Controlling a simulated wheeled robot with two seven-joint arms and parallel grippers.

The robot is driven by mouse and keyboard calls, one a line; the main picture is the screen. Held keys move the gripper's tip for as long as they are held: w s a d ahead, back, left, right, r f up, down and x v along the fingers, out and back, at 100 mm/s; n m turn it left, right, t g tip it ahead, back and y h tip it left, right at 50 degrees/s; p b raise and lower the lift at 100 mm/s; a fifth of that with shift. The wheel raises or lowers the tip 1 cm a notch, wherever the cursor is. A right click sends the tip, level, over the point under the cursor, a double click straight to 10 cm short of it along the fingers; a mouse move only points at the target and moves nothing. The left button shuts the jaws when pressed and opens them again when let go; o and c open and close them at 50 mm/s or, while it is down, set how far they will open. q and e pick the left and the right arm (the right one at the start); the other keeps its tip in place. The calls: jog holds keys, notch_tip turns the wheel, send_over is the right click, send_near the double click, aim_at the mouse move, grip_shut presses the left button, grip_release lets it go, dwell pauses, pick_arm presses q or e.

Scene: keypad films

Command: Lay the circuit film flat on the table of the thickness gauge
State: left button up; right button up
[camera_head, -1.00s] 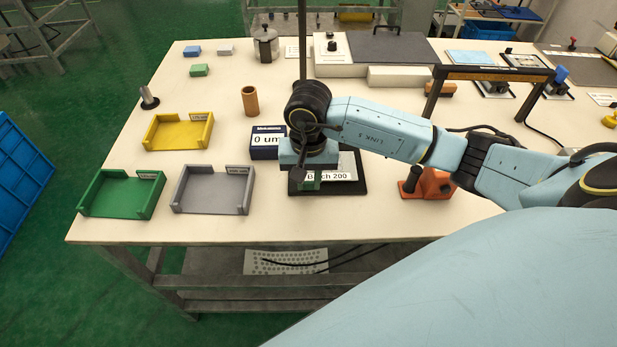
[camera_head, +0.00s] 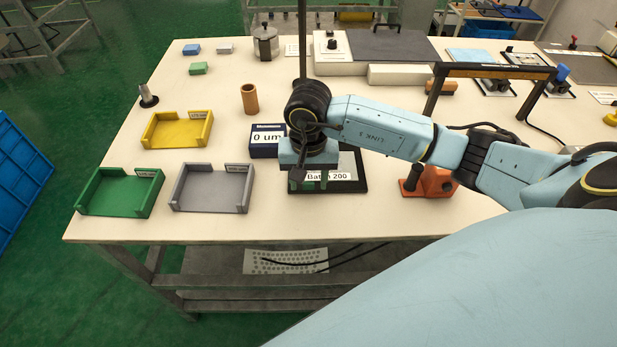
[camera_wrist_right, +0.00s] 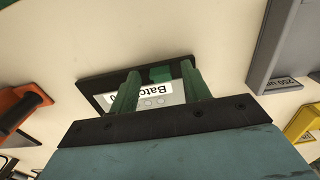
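A pale sheet with faint round marks (camera_wrist_right: 165,100), apparently the circuit film, lies in a black-framed tray with a "Batch 200" label (camera_head: 330,176). A small green patch (camera_wrist_right: 160,74) shows at its far edge in the right wrist view. My right gripper (camera_wrist_right: 160,70) points down over the tray. Its two green fingers stand apart, with the green patch between their tips; I cannot tell whether they touch it. The gauge's display box (camera_head: 265,140) reads "0 um" just left of my right wrist. My wrist hides what is behind it, and I cannot make out the gauge table. My left gripper is not in view.
Yellow (camera_head: 178,132), green (camera_head: 120,194) and grey (camera_head: 212,190) open trays stand to the left. A brown cylinder (camera_head: 249,98) stands behind them. An orange block with a black handle (camera_head: 432,182) is right of the tray. The front table strip is clear.

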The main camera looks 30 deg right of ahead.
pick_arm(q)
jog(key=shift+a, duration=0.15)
pick_arm(e)
notch_tip(320, 180, up, 7)
jog(key=shift+w+r+p, duration=0.1)
jog(key=shift+r+p, duration=0.05)
jog(key=shift+p, duration=0.25)
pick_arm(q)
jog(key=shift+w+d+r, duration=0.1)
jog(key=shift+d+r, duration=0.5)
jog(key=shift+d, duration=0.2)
pick_arm(e)
notch_tip(320, 180, up, 6)
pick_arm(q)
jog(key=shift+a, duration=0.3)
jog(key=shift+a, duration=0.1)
